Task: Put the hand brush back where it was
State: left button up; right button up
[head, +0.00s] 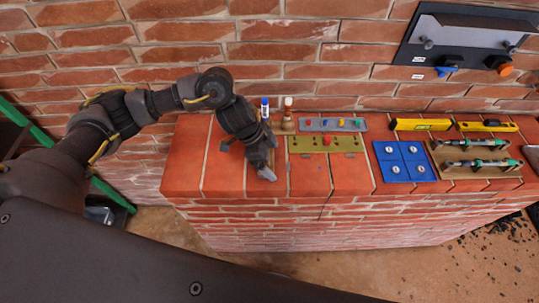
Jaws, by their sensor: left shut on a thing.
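My left gripper (264,168) is low over the left part of the brick wall's top (222,177), pointing down. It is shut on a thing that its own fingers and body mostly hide. I cannot make out a hand brush clearly anywhere, and I cannot tell whether the held thing is the brush or whether it touches the bricks. My right gripper is not in view.
Just behind the gripper stand a blue-capped tube (265,107) and a brown bottle (288,121). To the right are a grey strip (314,125), an olive plate (303,145), a blue panel (387,173), yellow levels (420,124) and a tool holder (447,166). The top's left end is bare.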

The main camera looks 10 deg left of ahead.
pick_arm(q)
jog(key=shift+f, duration=0.1)
jog(key=o, duration=0.9)
jog(key=shift+f, duration=0.1)
jog(key=shift+r, duration=0.3)
jog(key=b+v, duration=0.1)
jog(key=v, duration=1)
jog(key=shift+r, duration=0.4)
jog(key=shift+a, duration=0.15)
